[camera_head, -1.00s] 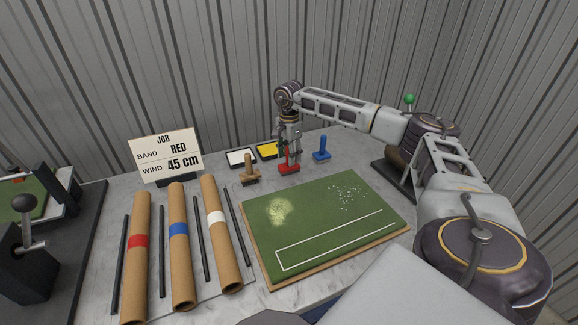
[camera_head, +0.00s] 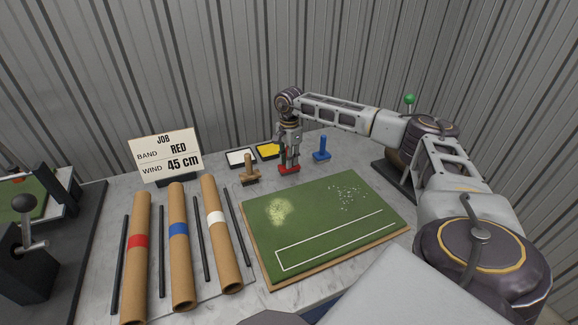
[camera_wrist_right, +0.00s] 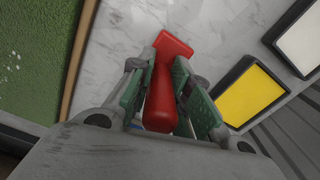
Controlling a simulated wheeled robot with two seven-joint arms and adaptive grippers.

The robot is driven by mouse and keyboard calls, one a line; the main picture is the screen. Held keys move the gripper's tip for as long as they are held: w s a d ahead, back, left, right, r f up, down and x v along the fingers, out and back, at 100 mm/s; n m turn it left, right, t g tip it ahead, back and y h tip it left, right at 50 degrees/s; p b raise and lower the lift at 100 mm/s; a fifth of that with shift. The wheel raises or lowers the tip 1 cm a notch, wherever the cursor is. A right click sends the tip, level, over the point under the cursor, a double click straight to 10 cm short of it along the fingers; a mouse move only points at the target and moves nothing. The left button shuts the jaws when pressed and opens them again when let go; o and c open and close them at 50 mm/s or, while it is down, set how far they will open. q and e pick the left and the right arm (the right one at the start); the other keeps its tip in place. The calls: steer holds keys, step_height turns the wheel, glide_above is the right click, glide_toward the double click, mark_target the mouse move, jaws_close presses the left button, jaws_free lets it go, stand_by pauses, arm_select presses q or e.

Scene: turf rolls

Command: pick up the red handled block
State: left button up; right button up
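The red handled block (camera_head: 289,169) stands on the table behind the green turf board, with its handle up. My right gripper (camera_head: 289,158) points down over it, with its fingers on either side of the handle. In the right wrist view the red block (camera_wrist_right: 160,92) shows between the green pads of my right gripper (camera_wrist_right: 162,75). The fingers look open, with narrow gaps beside the handle. The block's foot rests on the table. My left gripper is not in view.
A wooden handled block (camera_head: 250,174) stands close on the left and a blue one (camera_head: 321,151) on the right. White (camera_head: 241,157) and yellow (camera_head: 268,150) pads lie behind. The turf board (camera_head: 330,222) is in front. A job sign (camera_head: 166,156) and cardboard tubes (camera_head: 181,250) are at left.

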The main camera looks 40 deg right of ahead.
jaws_close()
steer(key=shift+r, duration=0.1)
step_height(320, 180, up, 9)
steer(key=shift+f, duration=0.15)
steer(key=shift+r, duration=0.45)
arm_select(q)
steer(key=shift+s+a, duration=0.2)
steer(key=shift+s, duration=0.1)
arm_select(e)
steer(key=shift+r, duration=0.15)
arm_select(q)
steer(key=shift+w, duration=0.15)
